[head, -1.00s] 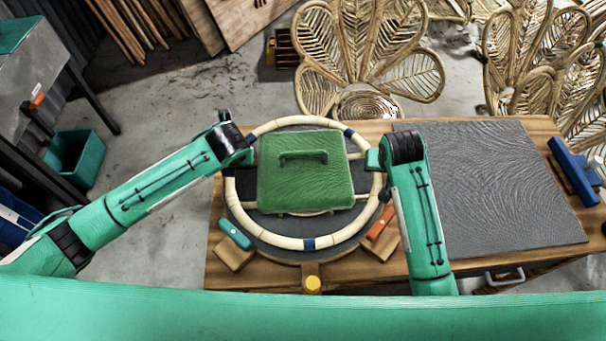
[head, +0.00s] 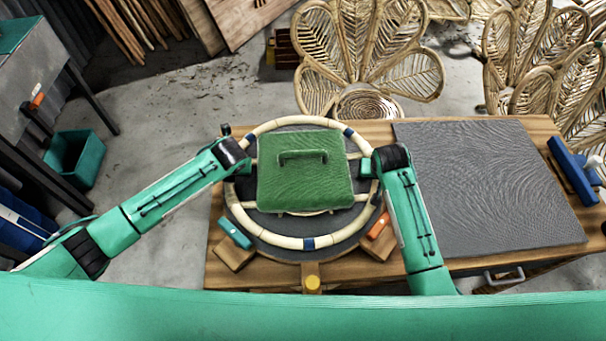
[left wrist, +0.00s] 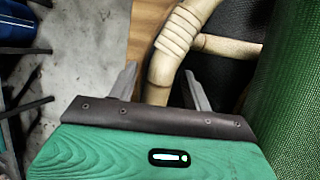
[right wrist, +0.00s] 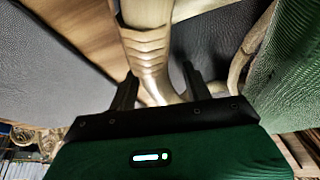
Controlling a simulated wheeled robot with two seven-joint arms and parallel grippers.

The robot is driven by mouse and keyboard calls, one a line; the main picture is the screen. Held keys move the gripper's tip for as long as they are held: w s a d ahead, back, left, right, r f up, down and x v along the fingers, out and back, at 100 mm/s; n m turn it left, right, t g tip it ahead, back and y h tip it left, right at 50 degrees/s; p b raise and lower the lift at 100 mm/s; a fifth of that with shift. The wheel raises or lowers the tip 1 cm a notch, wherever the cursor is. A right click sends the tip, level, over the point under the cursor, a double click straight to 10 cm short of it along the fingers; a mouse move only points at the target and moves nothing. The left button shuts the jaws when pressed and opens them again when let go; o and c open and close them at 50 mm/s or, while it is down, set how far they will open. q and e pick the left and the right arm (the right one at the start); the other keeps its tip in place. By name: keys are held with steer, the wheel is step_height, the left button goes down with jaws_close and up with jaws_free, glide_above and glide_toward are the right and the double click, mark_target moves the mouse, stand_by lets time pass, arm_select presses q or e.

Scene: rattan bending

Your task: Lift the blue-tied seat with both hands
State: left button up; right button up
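The seat is a round pale rattan ring (head: 257,232) with blue ties (head: 309,243) and inner crossbars. It lies flat on a dark round plate (head: 262,245). A green block with a handle (head: 305,185) sits over its middle. My left gripper (left wrist: 159,78) is at the ring's left side, with one finger on each side of the rattan (left wrist: 176,40) and a gap showing. My right gripper (right wrist: 158,70) straddles the ring (right wrist: 146,45) at its right side, its fingers apart and close to the rattan. In the head view the wrists hide both fingertip pairs.
The wooden bench (head: 222,272) carries a grey mat (head: 490,190) on the right and a blue tool (head: 572,170) at its far right. A teal clamp (head: 235,232), an orange clamp (head: 379,226) and a yellow knob (head: 312,283) surround the plate. Rattan chairs (head: 365,50) stand behind.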

arm_select(q)
jaws_close()
arm_select(e)
jaws_close()
arm_select(q)
steer(key=shift+w+r, duration=0.1)
steer(key=shift+r, duration=0.05)
arm_select(e)
steer(key=shift+w+r, duration=0.1)
steer(key=shift+r, duration=0.1)
